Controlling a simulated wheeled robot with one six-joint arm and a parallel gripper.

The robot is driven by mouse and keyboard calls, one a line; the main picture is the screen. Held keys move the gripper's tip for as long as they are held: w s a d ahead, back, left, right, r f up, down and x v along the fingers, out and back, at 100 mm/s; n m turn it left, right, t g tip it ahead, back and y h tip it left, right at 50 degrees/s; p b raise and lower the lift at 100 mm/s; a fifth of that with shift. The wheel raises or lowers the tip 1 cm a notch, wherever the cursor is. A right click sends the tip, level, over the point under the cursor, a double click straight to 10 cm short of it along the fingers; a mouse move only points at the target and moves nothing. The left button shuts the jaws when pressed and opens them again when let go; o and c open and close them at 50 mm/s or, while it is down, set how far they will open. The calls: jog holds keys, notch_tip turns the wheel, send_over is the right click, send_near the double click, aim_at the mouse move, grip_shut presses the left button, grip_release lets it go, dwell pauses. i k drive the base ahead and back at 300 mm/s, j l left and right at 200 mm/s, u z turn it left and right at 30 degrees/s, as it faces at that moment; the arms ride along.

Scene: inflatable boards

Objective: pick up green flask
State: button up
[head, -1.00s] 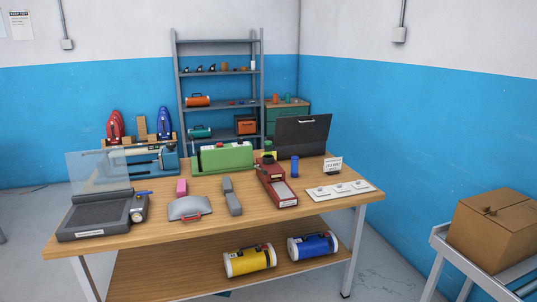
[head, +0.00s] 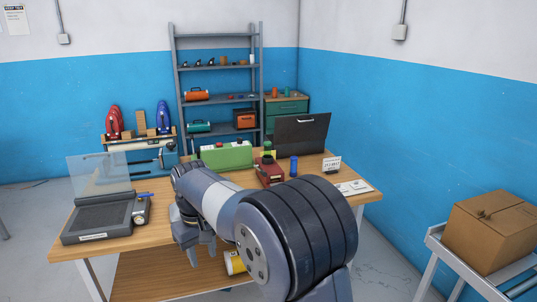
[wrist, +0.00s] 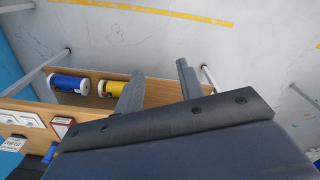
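The green flask (head: 198,127) is a teal-green cylinder lying on its side on the low shelf of the grey rack at the back, beyond the table. It is not in the wrist view. My gripper (wrist: 158,80) shows two fingers spread apart with nothing between them, so it is open and empty. In the head view my gripper (head: 192,250) hangs at the table's front edge, far in front of the green flask and apart from it.
The wooden table (head: 120,240) stands between me and the rack (head: 215,80). An orange flask (head: 196,95) lies one shelf above the green one. Yellow (wrist: 118,88) and blue (wrist: 68,83) flasks lie on the table's lower shelf. A cardboard box (head: 495,235) sits on a cart at right.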

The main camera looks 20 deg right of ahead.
aim_at(267, 144)
jog(key=i+l+z, duration=0.2)
jog(key=i+l, duration=0.15)
jog(key=i, duration=0.5)
jog(key=i+l+z, duration=0.15)
jog(key=i, duration=0.7)
jog(key=i+l+z, duration=0.2)
jog(key=i, duration=0.65)
